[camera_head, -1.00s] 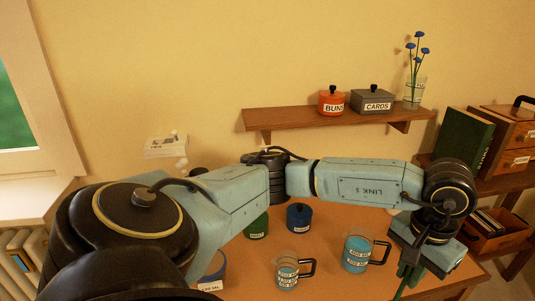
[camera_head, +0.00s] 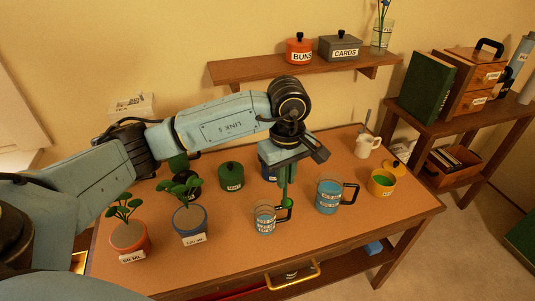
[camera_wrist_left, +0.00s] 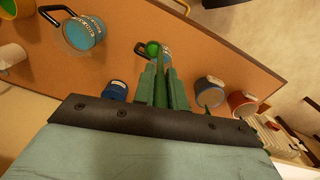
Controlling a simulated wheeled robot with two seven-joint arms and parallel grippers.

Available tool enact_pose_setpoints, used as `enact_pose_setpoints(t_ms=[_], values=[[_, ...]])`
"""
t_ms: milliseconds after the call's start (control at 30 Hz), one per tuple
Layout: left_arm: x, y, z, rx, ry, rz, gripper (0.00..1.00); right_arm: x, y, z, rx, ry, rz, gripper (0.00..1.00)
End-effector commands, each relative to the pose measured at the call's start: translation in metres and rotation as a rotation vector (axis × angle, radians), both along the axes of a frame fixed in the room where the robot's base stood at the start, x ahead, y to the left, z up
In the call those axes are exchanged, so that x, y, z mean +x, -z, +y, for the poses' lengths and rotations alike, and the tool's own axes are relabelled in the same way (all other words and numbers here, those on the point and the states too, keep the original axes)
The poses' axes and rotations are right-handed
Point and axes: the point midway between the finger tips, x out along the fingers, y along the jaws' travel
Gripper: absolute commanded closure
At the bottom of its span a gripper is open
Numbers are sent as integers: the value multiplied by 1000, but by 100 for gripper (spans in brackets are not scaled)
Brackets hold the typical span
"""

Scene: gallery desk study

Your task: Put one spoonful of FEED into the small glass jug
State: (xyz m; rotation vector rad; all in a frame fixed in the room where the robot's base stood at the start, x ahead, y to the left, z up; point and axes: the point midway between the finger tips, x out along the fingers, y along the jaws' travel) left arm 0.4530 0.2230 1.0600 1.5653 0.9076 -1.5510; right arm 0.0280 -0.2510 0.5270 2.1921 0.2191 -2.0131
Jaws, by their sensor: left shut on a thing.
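My left gripper (camera_head: 287,167) is shut on a green spoon (camera_head: 287,202) that hangs down. The spoon's bowl is beside the small glass jug's upper right side in the head view; in the wrist view the bowl (camera_wrist_left: 152,48) overlaps the jug (camera_wrist_left: 165,57). I cannot tell if it is over the mouth, or whether its green is a load. The small glass jug (camera_head: 265,218) stands upright, with blue contents and a black handle. An open yellow pot (camera_head: 381,189) with green contents stands at the right; its label is too small to read. My right gripper is out of view.
A larger glass jug (camera_head: 328,197) with blue contents stands right of the small one. A white mug (camera_head: 367,146) holding a utensil is behind. A green pot (camera_head: 231,177), a blue pot (camera_head: 267,170) and potted plants (camera_head: 189,222) stand left and behind. The front right desk is clear.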

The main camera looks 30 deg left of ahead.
Motion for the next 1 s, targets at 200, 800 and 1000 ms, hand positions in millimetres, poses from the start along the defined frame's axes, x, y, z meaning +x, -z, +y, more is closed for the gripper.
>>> enact_pose_setpoints(t_ms=[200, 800, 1000], values=[[12, -3, 16, -13, -600, 10, 100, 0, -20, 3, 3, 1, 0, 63], [27, 5, 56, -9, -1922, 28, 100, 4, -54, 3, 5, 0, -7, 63], [27, 10, 58, -8, -1997, 29, 100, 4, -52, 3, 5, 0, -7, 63]])
